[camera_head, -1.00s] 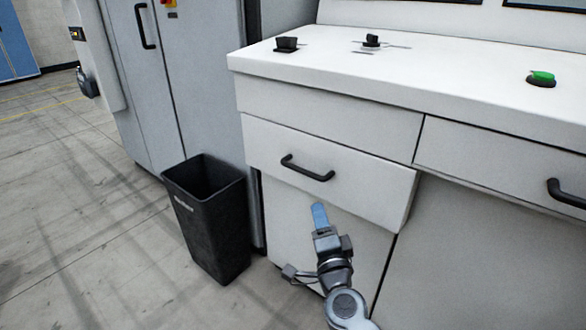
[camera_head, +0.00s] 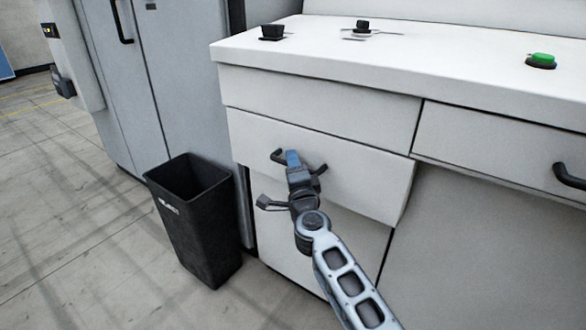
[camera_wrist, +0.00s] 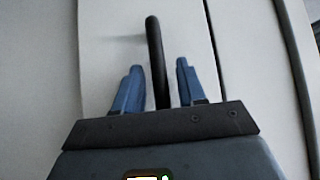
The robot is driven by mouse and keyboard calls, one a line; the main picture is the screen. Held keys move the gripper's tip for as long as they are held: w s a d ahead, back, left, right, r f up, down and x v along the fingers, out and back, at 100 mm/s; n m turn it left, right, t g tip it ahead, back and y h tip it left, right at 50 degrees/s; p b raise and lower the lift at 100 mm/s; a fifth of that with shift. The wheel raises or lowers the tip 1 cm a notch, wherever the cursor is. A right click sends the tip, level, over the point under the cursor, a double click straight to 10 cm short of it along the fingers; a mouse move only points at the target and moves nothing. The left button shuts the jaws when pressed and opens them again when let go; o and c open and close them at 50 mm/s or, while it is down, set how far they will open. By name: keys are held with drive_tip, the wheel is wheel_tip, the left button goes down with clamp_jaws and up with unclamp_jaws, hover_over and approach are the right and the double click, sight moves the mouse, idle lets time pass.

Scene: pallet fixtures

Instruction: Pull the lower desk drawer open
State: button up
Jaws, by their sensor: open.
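The white drawer front (camera_head: 365,178) is on the left part of the desk, below a plain white panel. Its front stands a little proud of the panel below. A black bar handle (camera_head: 277,156) is on it, its middle hidden behind my gripper (camera_head: 292,158) in the head view. In the wrist view the handle (camera_wrist: 154,50) runs upright between the two blue fingers of my gripper (camera_wrist: 157,75). The fingers are open, with gaps on both sides of the bar, so it is not clamped.
A black bin (camera_head: 200,225) stands on the floor left of the desk, close to my arm. A grey cabinet (camera_head: 150,90) is behind it. Another drawer with a black handle (camera_head: 570,177) is at the right. A green button (camera_head: 541,60) is on the desktop (camera_head: 430,70).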

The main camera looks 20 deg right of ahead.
drive_tip(key=shift+c, duration=0.5)
clamp_jaws()
